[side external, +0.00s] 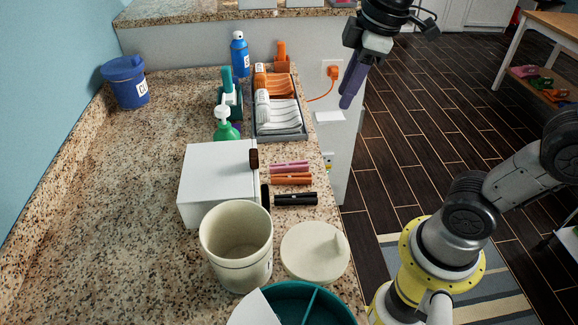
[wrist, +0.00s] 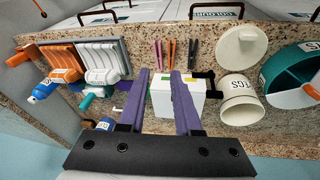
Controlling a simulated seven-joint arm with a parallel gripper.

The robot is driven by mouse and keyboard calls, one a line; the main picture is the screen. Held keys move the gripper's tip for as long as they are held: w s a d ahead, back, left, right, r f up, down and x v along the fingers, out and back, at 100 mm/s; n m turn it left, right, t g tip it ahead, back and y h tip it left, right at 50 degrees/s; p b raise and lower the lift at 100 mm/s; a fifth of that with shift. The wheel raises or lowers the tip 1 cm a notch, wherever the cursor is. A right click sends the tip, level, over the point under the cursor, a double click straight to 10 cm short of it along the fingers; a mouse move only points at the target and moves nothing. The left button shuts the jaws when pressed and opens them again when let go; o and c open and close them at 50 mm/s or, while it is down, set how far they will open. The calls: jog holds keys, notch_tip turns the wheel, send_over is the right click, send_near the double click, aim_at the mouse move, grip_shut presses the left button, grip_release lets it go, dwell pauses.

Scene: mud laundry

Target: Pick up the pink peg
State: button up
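The pink peg (side external: 289,167) lies on the granite counter, beyond an orange peg and a black peg. It also shows in the wrist view (wrist: 159,52), leftmost of the three pegs. My gripper (side external: 347,103) is high up, past the counter's right edge and well apart from the pegs. In the wrist view its two purple fingers (wrist: 160,72) are spread with nothing between them. The pink peg appears just beyond the fingertips in that view, but it is far below.
The orange peg (side external: 291,179) and black peg (side external: 296,199) lie close beside the pink one. A white box (side external: 215,178) stands left of them. A grey tray (side external: 282,137), a cream canister (side external: 237,245) and its round lid (side external: 314,252) are nearby. The floor lies right of the counter.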

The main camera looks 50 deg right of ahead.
jog(key=w+a+f+n+g, duration=0.1)
jog(key=w+f+n+g, duration=0.1)
jog(key=w, duration=0.4)
jog(key=g, duration=0.1)
send_over(289, 164)
jog(key=f, duration=1.2)
jog(key=shift+s+d+f, duration=0.2)
jog(key=shift+s+f, duration=0.05)
jog(key=shift+s, duration=0.05)
jog(key=shift+w+a+f, duration=0.15)
jog(key=shift+f, duration=1.35)
jog(key=shift+w+a+f, duration=0.1)
jog(key=shift+f, duration=1.4)
grip_shut()
